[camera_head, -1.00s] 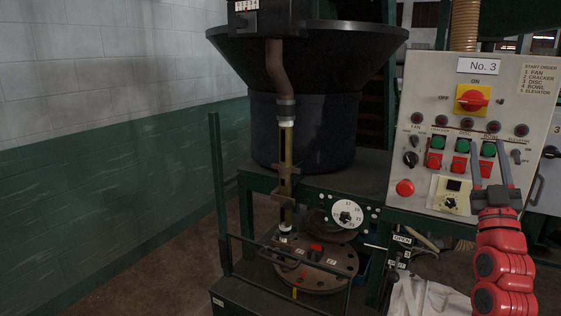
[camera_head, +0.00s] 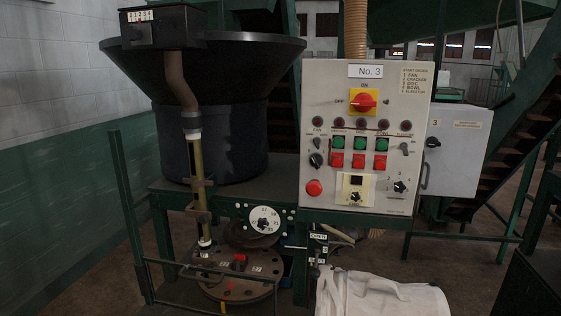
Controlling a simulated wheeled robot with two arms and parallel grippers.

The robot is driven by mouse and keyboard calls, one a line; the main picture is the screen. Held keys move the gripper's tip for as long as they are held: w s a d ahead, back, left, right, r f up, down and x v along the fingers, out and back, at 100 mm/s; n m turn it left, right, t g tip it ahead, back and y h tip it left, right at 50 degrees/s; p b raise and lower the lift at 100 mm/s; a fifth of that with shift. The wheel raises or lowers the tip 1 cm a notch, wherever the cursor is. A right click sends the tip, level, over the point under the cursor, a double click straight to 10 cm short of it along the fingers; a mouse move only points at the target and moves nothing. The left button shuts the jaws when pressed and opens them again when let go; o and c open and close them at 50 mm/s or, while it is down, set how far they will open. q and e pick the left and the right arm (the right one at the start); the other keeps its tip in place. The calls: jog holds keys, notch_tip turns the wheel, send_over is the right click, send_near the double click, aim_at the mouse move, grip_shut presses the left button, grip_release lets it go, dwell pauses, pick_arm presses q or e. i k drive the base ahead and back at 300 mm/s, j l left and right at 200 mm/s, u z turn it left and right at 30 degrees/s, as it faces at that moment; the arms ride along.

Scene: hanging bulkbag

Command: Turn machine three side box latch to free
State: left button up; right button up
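The side box (camera_head: 457,152) is a light grey cabinet marked 3, to the right of the No. 3 control panel (camera_head: 336,190). A round black latch knob (camera_head: 433,142) sits near the left edge of its door, with a small pale mark beside it. Its exact turn position is too small to tell. A curved handle (camera_head: 425,177) is below the latch. Neither of my grippers is in view.
A large black bowl (camera_head: 225,70) stands at the left above a green frame (camera_head: 255,200). A white bulk bag (camera_head: 385,297) lies in front, below the panel. Green stairs (camera_head: 520,140) rise at the right. Some floor shows between the frame and stairs.

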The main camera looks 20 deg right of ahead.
aim_at(432, 142)
jog(key=z, duration=1.55)
